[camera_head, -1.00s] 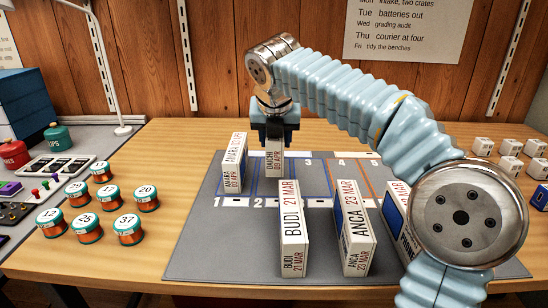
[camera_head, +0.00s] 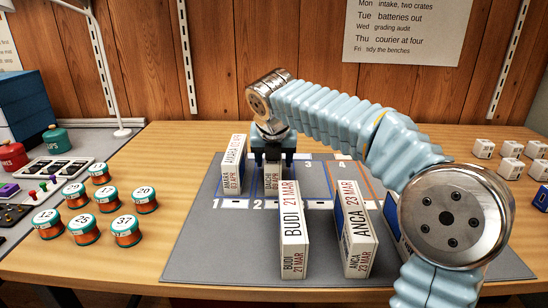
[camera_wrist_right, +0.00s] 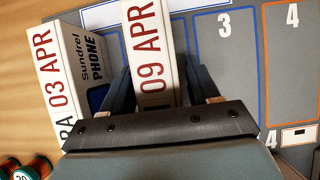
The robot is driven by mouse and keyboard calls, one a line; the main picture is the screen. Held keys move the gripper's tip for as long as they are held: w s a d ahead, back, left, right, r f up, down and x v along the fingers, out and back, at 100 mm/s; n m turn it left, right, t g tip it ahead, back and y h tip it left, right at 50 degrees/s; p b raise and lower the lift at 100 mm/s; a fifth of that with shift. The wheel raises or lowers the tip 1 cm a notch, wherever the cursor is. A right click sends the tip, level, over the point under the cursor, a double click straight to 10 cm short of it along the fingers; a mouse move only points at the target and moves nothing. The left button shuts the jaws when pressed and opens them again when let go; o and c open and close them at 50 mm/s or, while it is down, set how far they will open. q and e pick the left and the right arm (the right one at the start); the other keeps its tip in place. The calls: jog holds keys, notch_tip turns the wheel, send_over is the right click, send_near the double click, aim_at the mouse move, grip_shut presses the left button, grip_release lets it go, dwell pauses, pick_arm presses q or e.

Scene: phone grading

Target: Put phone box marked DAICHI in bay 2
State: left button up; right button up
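The white phone box marked DAICHI, 09 APR (camera_head: 272,178) stands upright in bay 2, behind the number 2 label (camera_head: 258,204). My right gripper (camera_head: 273,160) is lowered over it with one finger on each side. The fingers look spread, with a narrow gap beside the box. In the right wrist view, the box's 09 APR face (camera_wrist_right: 146,50) lies between the fingers of the gripper (camera_wrist_right: 160,75); contact is hard to judge. My left gripper is out of view.
The AMARA box (camera_head: 232,165) stands close by in bay 1. The BUDI (camera_head: 292,232) and ANCA (camera_head: 355,230) boxes stand in front on the grey mat (camera_head: 215,262). Bay 3 (camera_wrist_right: 224,45) is empty.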

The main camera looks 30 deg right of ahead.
jog(key=shift+o, duration=0.4)
jog(key=shift+r, duration=0.1)
jog(key=shift+s+a+r, duration=0.1)
jog(key=shift+r, duration=0.2)
jog(key=p+v, duration=0.2)
jog(key=v, duration=0.9)
jog(key=shift+s+r, duration=0.15)
